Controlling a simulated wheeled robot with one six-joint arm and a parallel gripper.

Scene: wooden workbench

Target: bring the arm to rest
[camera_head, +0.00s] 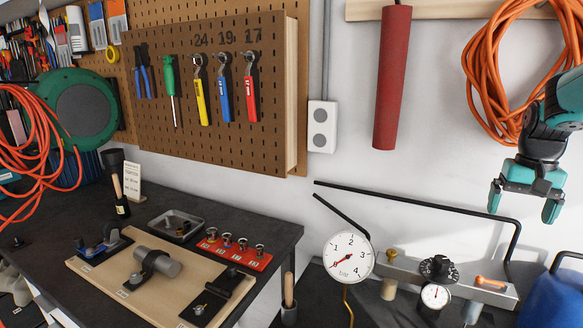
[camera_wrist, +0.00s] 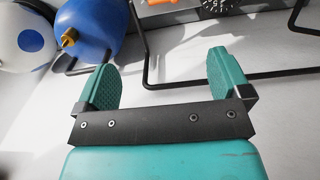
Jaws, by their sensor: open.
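My gripper (camera_head: 524,205) hangs at the right in the head view, fingers pointing down. It is open and empty, in front of the white wall and below the coiled orange hose. In the wrist view my gripper (camera_wrist: 163,82) shows two teal fingers set wide apart with nothing between them. Part of my arm is cut off by the right edge of the head view.
Below the gripper are a black bent rod (camera_head: 430,204), a grey gauge manifold (camera_head: 400,268) and a blue tank (camera_head: 555,298). The workbench (camera_head: 285,232) with a wooden board (camera_head: 90,270) and the pegboard (camera_head: 150,135) with tools are at left.

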